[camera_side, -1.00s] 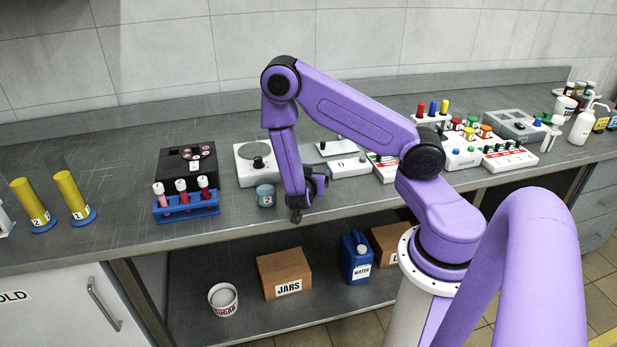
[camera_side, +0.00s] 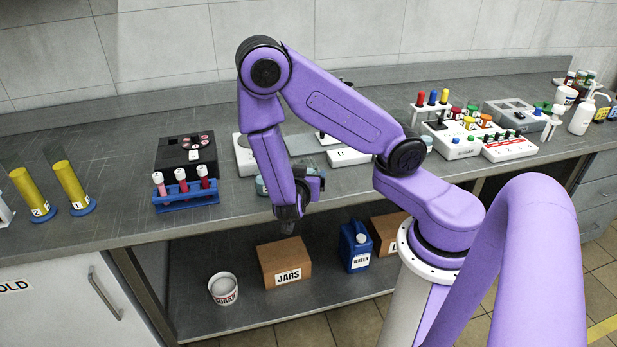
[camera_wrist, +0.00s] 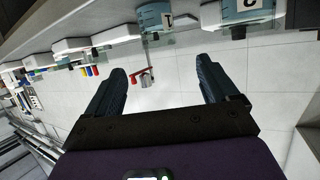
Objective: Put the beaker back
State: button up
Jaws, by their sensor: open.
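My gripper (camera_side: 287,220) hangs at the front edge of the bench, in front of a teal beaker (camera_side: 260,186) that it mostly hides in the side view. In the wrist view, which is upside down, my gripper (camera_wrist: 163,68) is open, with nothing held between its two dark fingers. Two teal beakers with white labels show at the top there: one marked 1 (camera_wrist: 154,20) and a larger one (camera_wrist: 228,14) whose label is cut off by the frame edge. Both are clear of the fingers. Another small bluish vessel (camera_side: 427,142) shows partly behind my arm.
A blue rack (camera_side: 186,200) with red-filled tubes and a black device (camera_side: 186,155) stand left of my gripper. Two yellow cylinders (camera_side: 72,185) stand farther left. White devices (camera_side: 345,157) line the back. A JARS box (camera_side: 284,262) sits on the shelf below.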

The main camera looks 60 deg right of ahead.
jog(key=w+a+f+n+t+y, duration=0.15)
jog(key=a+n+y, duration=0.55)
jog(key=a+y, duration=0.75)
jog(key=s+a+r+n+g+y, duration=0.25)
jog(key=s+a+n, duration=0.25)
jog(key=a, duration=0.4)
jog(key=s+r+n+g, duration=0.4)
jog(key=s+r+n, duration=0.25)
jog(key=s, duration=0.35)
jog(key=s+d+r+n+h, duration=0.3)
jog(key=d+n, duration=0.4)
jog(key=d, duration=0.3)
jog(key=shift+s+d+r+n+h, duration=0.2)
jog(key=shift+s+r+n+h, duration=0.2)
jog(key=shift+s+r, duration=0.25)
